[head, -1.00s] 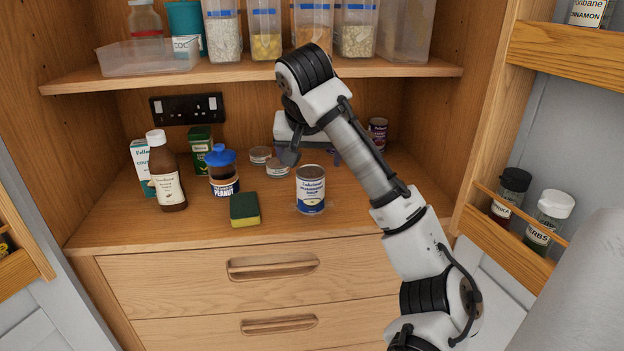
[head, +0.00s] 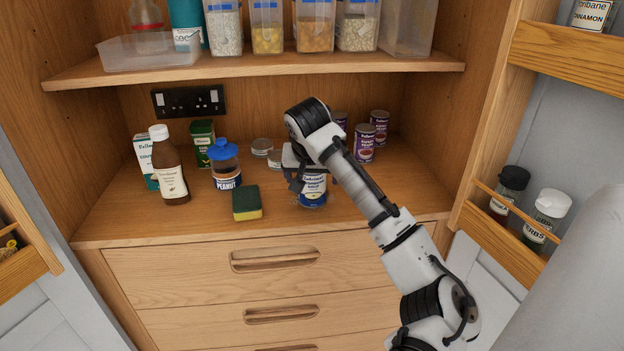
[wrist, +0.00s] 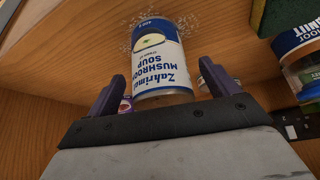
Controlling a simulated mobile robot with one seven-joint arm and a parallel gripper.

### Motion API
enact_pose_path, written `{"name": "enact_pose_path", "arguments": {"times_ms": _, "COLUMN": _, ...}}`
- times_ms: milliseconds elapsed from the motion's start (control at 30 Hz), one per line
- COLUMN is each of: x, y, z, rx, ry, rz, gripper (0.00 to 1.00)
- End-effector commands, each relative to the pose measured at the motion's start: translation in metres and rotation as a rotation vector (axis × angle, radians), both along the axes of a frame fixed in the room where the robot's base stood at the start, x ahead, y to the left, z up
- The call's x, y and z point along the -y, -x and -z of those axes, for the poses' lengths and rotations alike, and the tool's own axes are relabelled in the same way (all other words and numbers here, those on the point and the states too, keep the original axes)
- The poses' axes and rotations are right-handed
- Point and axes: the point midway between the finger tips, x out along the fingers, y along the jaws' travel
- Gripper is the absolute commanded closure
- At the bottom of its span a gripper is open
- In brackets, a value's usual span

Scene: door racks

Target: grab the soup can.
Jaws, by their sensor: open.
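The soup can (head: 313,190) has a blue and white label and stands upright on the wooden counter, partly hidden behind my arm in the head view. In the wrist view the can (wrist: 158,62) reads "Mushroom Soup" and appears upside down. My gripper (wrist: 158,90) is open, with one purple finger on each side of the can's near end. Some room shows between the fingers and the can, and I cannot tell that either touches it. In the head view my gripper (head: 296,172) is at the can, its fingers mostly hidden.
A green and yellow sponge (head: 246,203) and a peanut jar (head: 225,166) stand left of the can. Low tins (head: 262,147) are behind. Purple-labelled cans (head: 364,143) stand behind at right. A shelf (head: 255,72) with containers hangs above. Drawers (head: 275,260) are below.

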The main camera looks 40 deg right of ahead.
Motion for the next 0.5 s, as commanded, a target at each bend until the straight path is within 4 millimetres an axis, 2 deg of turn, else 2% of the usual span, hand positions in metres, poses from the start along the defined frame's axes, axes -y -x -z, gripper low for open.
{"name": "enact_pose_path", "arguments": {"times_ms": 200, "x": 0.007, "y": -0.008, "z": 0.018, "rx": 0.0, "ry": 0.0, "rz": 0.001, "gripper": 0.13}}
{"name": "enact_pose_path", "arguments": {"times_ms": 400, "x": 0.007, "y": -0.008, "z": 0.02, "rx": 0.0, "ry": 0.0, "rz": 0.001, "gripper": 0.13}}
{"name": "enact_pose_path", "arguments": {"times_ms": 433, "x": 0.007, "y": -0.008, "z": 0.02, "rx": 0.0, "ry": 0.0, "rz": 0.001, "gripper": 0.15}}
{"name": "enact_pose_path", "arguments": {"times_ms": 500, "x": 0.007, "y": -0.008, "z": 0.02, "rx": 0.0, "ry": 0.0, "rz": 0.001, "gripper": 0.24}}
